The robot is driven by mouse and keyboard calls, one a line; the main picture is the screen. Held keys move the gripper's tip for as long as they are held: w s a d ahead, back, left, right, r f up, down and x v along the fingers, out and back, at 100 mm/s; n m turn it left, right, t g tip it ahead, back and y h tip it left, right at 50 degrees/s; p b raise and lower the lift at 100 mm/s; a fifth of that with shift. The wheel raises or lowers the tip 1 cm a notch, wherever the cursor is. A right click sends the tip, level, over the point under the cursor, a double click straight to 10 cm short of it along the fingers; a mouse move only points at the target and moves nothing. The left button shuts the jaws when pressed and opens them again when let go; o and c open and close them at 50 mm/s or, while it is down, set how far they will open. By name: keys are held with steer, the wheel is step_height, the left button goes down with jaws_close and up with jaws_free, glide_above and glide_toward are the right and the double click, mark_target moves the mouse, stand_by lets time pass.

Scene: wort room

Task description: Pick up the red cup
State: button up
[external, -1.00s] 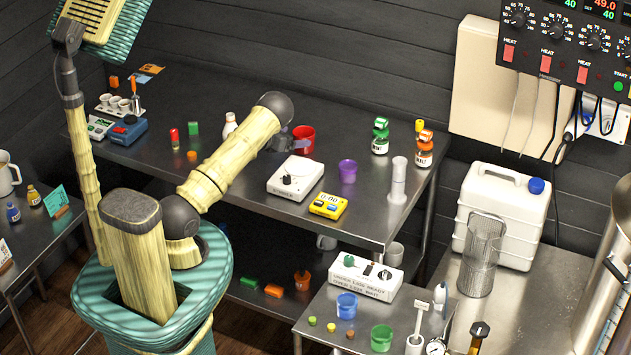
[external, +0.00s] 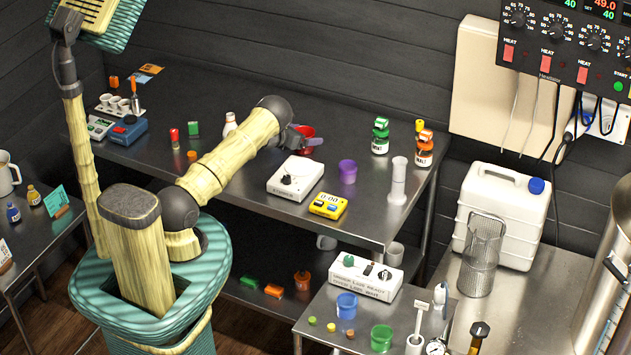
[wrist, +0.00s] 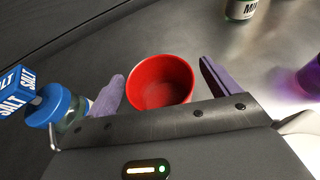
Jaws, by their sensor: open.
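The red cup (wrist: 160,80) stands upright on the steel table, its open mouth facing my wrist camera. In the external view the red cup (external: 306,135) is partly hidden by my gripper and arm. My gripper (wrist: 163,85) is open, with one purple finger to the left of the cup and the other to its right. It also shows in the external view (external: 308,141) at the cup. The cup lies between the spread fingers, with a visible gap on the right; whether the left finger touches it I cannot tell.
A blue-capped salt bottle (wrist: 58,108) is close to the left finger. A purple cup (external: 348,171) and a white hot plate (external: 295,178) stand in front of my gripper. Green-topped (external: 380,137) and orange-topped (external: 424,149) jars stand to the right.

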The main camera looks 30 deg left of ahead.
stand_by(0.5)
steer(key=c, duration=1.1)
steer(key=shift+r, duration=0.2)
step_height(320, 180, up, 10)
steer(key=b, duration=0.3)
steer(key=shift+f, duration=0.2)
stand_by(0.5)
